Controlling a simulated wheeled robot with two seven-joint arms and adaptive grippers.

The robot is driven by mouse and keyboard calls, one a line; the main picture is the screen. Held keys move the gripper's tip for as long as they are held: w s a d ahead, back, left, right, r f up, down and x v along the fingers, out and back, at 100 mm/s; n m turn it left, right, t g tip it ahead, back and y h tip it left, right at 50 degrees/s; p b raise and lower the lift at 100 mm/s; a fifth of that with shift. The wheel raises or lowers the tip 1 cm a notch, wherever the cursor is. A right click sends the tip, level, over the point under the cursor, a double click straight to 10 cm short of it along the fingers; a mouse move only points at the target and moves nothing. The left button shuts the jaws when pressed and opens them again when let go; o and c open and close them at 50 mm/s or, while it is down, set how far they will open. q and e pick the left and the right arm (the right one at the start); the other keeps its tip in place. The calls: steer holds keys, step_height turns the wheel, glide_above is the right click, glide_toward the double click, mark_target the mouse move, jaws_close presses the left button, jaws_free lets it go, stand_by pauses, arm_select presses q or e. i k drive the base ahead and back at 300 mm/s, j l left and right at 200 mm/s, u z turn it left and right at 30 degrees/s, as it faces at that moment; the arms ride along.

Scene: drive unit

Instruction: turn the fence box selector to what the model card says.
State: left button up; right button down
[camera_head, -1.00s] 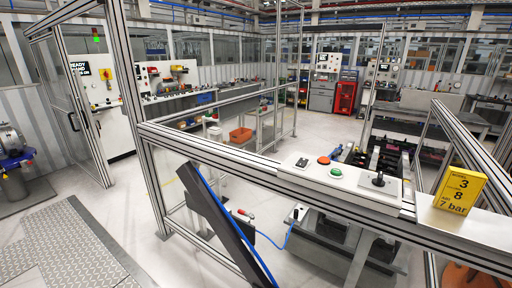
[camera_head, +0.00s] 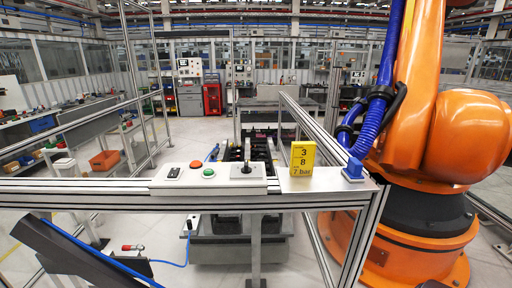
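The fence box (camera_head: 225,183) is a pale control panel on the fence's top rail, in the middle of the head view. A black upright knob (camera_head: 247,168), which looks like the selector, stands at its right end; its pointing direction is too small to read. A red button (camera_head: 195,164), a green button (camera_head: 208,173) and a small dark switch (camera_head: 174,172) sit to its left. The yellow model card (camera_head: 302,158) stands upright right of the box. It reads 3, then 8, then 7 bar; its small label lines are unreadable. Neither gripper is in view.
A large orange robot arm (camera_head: 440,130) with blue hoses stands at the right, behind the fence. A blue-topped piece (camera_head: 353,170) sits on the rail right of the card. A dark slanted panel (camera_head: 70,255) with a blue hose is at lower left.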

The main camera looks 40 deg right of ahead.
mark_target(246, 167)
steer(key=z, duration=1.55)
